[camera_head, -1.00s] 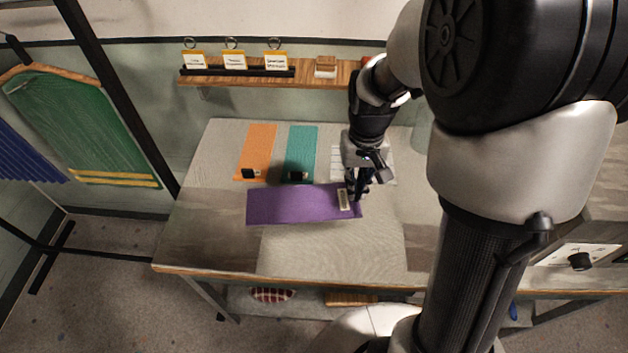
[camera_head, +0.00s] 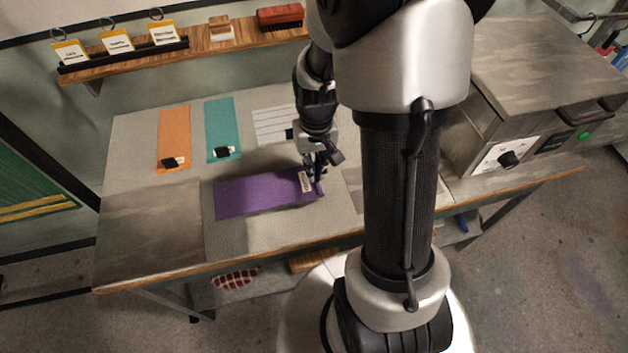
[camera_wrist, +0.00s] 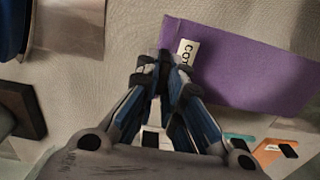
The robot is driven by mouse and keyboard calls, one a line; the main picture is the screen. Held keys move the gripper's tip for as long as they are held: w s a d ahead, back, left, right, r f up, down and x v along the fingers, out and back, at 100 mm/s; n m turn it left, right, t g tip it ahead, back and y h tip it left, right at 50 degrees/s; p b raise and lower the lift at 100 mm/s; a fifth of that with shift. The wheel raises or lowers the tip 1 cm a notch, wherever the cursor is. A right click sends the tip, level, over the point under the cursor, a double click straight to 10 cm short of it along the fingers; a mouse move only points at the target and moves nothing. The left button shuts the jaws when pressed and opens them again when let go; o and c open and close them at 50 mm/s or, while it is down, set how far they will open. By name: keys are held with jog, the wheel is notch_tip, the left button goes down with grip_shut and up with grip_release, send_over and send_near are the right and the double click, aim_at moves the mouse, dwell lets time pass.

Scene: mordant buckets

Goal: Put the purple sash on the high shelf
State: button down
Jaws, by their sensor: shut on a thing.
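The purple sash (camera_head: 255,194) is a flat, straight purple strip with a small pale label near its right end. In the head view it shows over the front part of the worktable (camera_head: 150,235); I cannot tell whether it touches the top. My gripper (camera_head: 316,180) is shut on its labelled end. In the wrist view the fingertips (camera_wrist: 165,75) meet at the sash's corner, and the sash (camera_wrist: 245,70) stretches away to the right. A wooden wall shelf (camera_head: 240,38) runs above the back of the table.
The wall shelf holds several tag cards (camera_head: 118,42), a wooden block (camera_head: 221,28) and a red-brown brush (camera_head: 281,17). Orange (camera_head: 173,130) and teal (camera_head: 222,122) strips lie behind the sash. A metal appliance (camera_head: 530,90) stands at the right.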

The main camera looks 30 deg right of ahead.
notch_tip(320, 180, down, 5)
jog(key=shift+b, duration=0.75)
jog(key=shift+r, duration=0.1)
jog(key=c, duration=2.2)
grip_release()
jog(key=shift+f, duration=0.25)
jog(key=o, duration=0.5)
jog(key=shift+r, duration=0.1)
